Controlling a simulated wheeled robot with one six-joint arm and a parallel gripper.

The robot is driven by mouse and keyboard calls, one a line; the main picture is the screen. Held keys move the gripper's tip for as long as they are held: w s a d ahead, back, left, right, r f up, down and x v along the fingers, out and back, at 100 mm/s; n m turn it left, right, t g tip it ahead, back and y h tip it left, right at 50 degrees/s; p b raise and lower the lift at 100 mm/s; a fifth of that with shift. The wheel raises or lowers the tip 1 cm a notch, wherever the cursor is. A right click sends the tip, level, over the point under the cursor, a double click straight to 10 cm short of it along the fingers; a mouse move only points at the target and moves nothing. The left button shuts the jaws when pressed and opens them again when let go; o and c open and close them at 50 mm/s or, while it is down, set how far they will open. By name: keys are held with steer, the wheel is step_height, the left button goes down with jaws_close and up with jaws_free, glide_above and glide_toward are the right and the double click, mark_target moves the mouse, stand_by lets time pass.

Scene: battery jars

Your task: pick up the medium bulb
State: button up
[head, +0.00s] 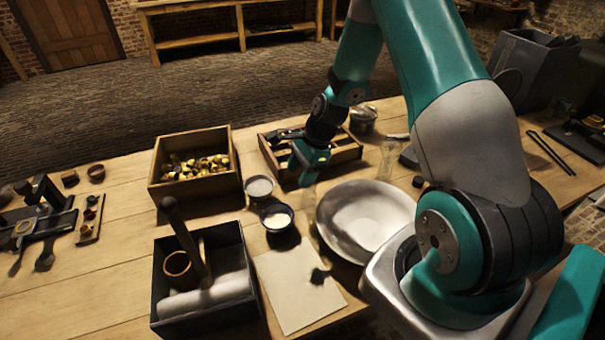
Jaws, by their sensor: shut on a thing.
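Another clear glass piece (388,156) stands to the right of the rack.
A wooden box of brass-coloured pieces (155,187) stands left of the rack. Two small cups (259,187) (277,217), a large pale dish (366,218), a paper sheet (297,290) and a dark bin (155,290) crowd the front. A lidded pot (363,120) stands behind.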

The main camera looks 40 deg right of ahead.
step_height(320, 180, up, 20)
steer(key=f, duration=0.1)
steer(key=w+d+f+m+t+p, duration=0.25)
steer(key=w+d+m+p, duration=0.25)
steer(key=w+d, duration=0.35)
steer(key=w+d+f+m+t+h+p, duration=0.1)
steer(key=w+d+f+m+t+h, duration=0.1)
steer(key=w+d+f+m, duration=0.2)
steer(key=shift+d+f+m, duration=1.6)
steer(key=shift+d+f, duration=1.75)
steer(key=shift+f, duration=1.85)
steer(key=shift+f+t+b, duration=0.25)
steer(key=shift+f+b, duration=0.85)
steer(key=shift+f, duration=0.35)
